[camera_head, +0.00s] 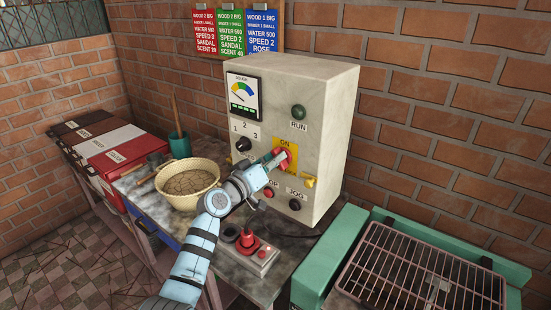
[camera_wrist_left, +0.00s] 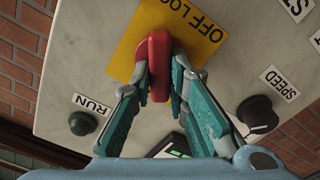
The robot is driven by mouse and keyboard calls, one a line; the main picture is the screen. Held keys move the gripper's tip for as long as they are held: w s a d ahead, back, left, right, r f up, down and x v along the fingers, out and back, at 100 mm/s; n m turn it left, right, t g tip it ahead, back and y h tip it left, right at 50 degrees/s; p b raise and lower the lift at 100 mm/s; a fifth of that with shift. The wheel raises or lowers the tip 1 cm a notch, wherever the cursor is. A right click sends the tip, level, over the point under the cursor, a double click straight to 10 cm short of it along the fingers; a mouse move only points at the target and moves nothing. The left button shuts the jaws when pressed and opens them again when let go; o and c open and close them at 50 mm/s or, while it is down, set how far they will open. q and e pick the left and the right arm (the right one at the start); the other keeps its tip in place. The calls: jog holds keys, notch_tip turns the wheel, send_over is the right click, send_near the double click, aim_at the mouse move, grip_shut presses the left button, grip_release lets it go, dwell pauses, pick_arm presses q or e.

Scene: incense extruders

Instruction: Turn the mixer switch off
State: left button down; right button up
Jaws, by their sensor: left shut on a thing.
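The mixer switch is a red rotary handle (camera_head: 285,158) on a yellow plate (camera_head: 284,147) on the front of the pale control box (camera_head: 325,95). In the head view the plate reads "ON" above the handle. In the left wrist view the red handle (camera_wrist_left: 155,62) stands on the yellow plate (camera_wrist_left: 125,45), beside the words "OFF LOC". My left gripper (camera_head: 272,162) is shut on the handle, with a finger on each side of it (camera_wrist_left: 162,88). The gripper partly hides the lower plate in the head view. My right gripper is not in view.
The box carries a dark green RUN button (camera_head: 298,111), a speed knob (camera_head: 243,144), a red button (camera_head: 269,193) and a JOG button (camera_head: 295,204). A woven bowl (camera_head: 188,184) and a red-topped device (camera_head: 247,240) are on the table. A metal grate (camera_head: 420,275) is at the right.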

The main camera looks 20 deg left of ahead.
pick_arm(q)
jog(key=n+p, duration=0.1)
jog(key=n, duration=0.2)
jog(key=n+p, duration=0.1)
jog(key=n, duration=0.7)
jog(key=shift+a+f+p, duration=0.1)
jog(key=shift+f+p, duration=0.25)
jog(key=shift+p, duration=0.05)
jog(key=c, duration=1.6)
grip_release()
jog(key=shift+o, duration=0.2)
jog(key=v, duration=1.2)
